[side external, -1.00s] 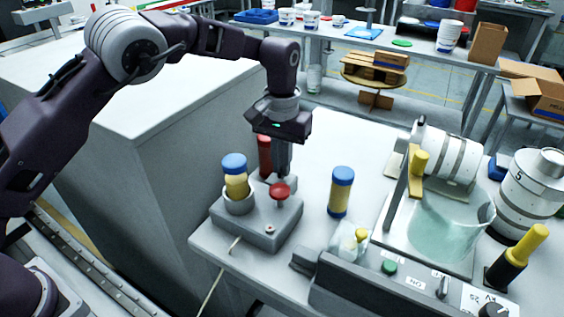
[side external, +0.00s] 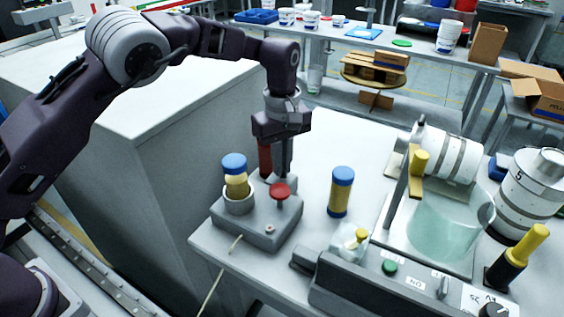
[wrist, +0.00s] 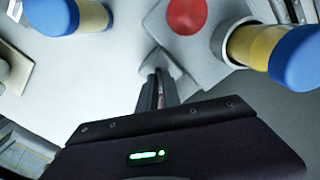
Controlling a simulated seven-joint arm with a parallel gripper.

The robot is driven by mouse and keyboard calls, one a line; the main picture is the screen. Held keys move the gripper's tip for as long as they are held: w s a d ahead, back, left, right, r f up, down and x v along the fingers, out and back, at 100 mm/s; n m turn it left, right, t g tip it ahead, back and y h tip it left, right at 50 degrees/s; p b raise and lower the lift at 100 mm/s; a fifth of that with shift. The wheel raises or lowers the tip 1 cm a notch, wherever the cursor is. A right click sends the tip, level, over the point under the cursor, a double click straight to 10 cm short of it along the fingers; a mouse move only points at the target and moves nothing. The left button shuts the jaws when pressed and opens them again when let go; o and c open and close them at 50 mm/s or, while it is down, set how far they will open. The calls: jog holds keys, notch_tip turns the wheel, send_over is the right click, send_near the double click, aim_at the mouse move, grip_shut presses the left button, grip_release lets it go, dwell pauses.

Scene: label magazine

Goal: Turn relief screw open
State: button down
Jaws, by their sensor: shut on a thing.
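A grey block (side external: 238,227) sits on the near left of the white table, with a red mushroom knob (side external: 281,191) on top. The block and red knob (wrist: 187,14) also show at the top of the wrist view. My gripper (side external: 283,172) points straight down at the block's back edge, just behind the red knob. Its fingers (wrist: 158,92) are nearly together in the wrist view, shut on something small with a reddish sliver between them. This is where the relief screw seems to be; the screw itself is almost wholly hidden by the fingers.
A yellow cylinder with a blue cap (side external: 235,172) stands in the block's cup. Another blue-capped cylinder (side external: 341,192) stands to the right. Further right are a glass vessel (side external: 440,232) and a dark control box (side external: 350,285).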

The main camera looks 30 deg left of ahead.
jog(key=shift+r+n, duration=0.1)
jog(key=shift+n, duration=1.2)
jog(key=c, duration=1.5)
grip_release()
jog(key=shift+c, duration=0.2)
notch_tip(320, 180, up, 7)
